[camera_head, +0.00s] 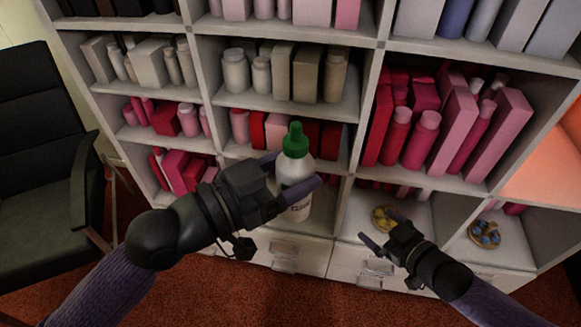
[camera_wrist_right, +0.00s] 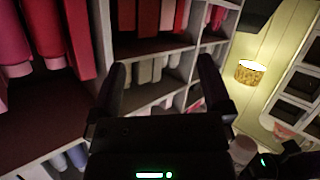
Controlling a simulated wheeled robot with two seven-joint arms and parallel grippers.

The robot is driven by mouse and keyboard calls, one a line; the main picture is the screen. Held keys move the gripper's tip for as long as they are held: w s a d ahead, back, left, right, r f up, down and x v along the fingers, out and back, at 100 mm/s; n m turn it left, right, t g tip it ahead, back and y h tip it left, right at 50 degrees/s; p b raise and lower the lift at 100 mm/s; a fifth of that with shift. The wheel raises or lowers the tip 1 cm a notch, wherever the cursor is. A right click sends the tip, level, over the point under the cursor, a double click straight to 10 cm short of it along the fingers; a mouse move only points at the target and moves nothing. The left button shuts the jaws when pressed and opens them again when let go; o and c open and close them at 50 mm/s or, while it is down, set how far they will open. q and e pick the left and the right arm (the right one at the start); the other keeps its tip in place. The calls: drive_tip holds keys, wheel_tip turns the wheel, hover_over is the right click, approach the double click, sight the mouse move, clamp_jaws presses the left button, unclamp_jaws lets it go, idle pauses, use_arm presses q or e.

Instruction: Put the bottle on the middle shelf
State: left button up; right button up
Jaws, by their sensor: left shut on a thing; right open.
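A white bottle (camera_head: 295,170) with a green cap shows in the middle of the head view, roughly upright. My left gripper (camera_head: 300,177) is shut on the bottle, with its fingers on either side of the body. The bottle is in front of the middle column of a white shelf unit (camera_head: 367,100). My right gripper (camera_head: 373,238) is open and empty in front of the lower right compartments. In the right wrist view its two fingers (camera_wrist_right: 165,85) stand apart with nothing between them. The bottle cannot be made out in the right wrist view.
The middle column's upper shelf (camera_head: 285,104) holds white and beige bottles and boxes; the shelf below holds red and pink boxes. Pink bottles and boxes (camera_head: 430,140) fill the right compartment. Small dishes (camera_head: 485,234) sit low right. A black chair (camera_head: 40,170) stands at left.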

drive_tip(key=s+d+f+m+g+h, duration=0.2)
drive_tip(key=s+f+g+h, duration=0.1)
drive_tip(key=s+f, duration=0.6)
drive_tip(key=s+d+f+m+g+h, duration=0.25)
drive_tip(key=s+f, duration=0.45)
drive_tip(key=f, duration=0.4)
use_arm(q)
drive_tip(key=shift+w+a+r+n+t+y, duration=0.2)
drive_tip(key=shift+a+r+n+t+y, duration=0.1)
drive_tip(key=shift+n+t+y, duration=0.3)
drive_tip(key=a+f+n+t+y, duration=0.3)
drive_tip(key=a+n+y, duration=0.2)
drive_tip(key=a+y, duration=0.2)
drive_tip(key=s+a+f+n+t+y, duration=0.1)
drive_tip(key=a+f+n+t+y, duration=0.3)
drive_tip(key=a+y, duration=0.3)
drive_tip(key=shift+n, duration=0.6)
use_arm(e)
drive_tip(key=s+a+f+g, duration=0.3)
drive_tip(key=s, duration=0.7)
drive_tip(key=s+a+f+m+g+h, duration=0.1)
drive_tip(key=s+a+f+g, duration=0.1)
drive_tip(key=s, duration=0.8)
drive_tip(key=shift+s+a+f+g, duration=0.2)
drive_tip(key=shift+a+f+g, duration=0.3)
drive_tip(key=shift+f, duration=0.35)
